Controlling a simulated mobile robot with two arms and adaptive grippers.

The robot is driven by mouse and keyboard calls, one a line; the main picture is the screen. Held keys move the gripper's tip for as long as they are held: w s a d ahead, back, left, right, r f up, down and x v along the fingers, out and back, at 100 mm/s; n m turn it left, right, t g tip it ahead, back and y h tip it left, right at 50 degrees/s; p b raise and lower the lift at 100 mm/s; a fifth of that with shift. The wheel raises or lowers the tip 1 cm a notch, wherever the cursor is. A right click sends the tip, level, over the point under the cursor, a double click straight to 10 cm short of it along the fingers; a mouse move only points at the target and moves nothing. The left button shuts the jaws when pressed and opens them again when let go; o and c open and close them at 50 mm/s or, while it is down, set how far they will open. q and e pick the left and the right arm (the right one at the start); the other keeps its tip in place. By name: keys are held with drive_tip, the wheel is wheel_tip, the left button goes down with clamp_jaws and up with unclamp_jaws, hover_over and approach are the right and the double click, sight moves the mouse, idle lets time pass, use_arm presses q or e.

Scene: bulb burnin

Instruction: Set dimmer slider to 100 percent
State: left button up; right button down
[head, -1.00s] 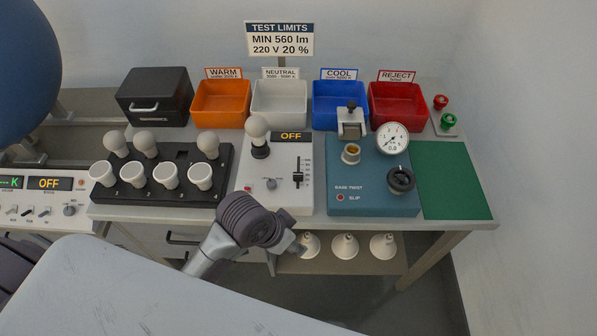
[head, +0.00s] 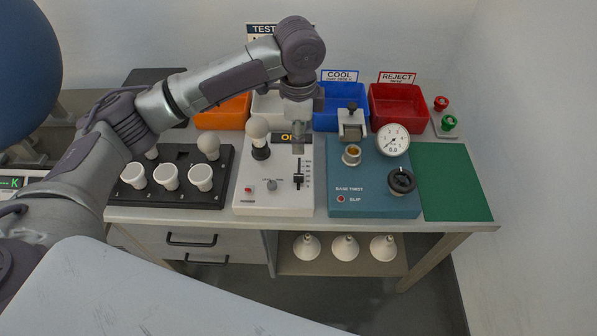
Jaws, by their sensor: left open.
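The dimmer unit (head: 270,204) is a white box on the bench with a vertical slot and printed scale at its right. Its black slider knob (head: 298,179) sits in the lower part of the slot. A white bulb (head: 257,130) stands in the socket at the unit's back left. My left gripper (head: 298,144) points down over the back of the unit, just behind the top of the slot. It is open and looks apart from the knob. It hides much of the unit's display. My right gripper is not in view.
A blue base-twist box (head: 372,203) with gauge stands right of the dimmer. A black rack (head: 215,188) with several bulbs stands left. Bins line the back, including blue (head: 330,102) and red (head: 397,105) ones. A green mat (head: 453,182) lies clear at right.

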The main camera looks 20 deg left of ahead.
sight(298, 176)
use_arm(q)
wheel_tip(298, 176, down, 14)
drive_tip(key=shift+r+p, duration=0.15)
drive_tip(key=shift+p, duration=0.65)
clamp_jaws()
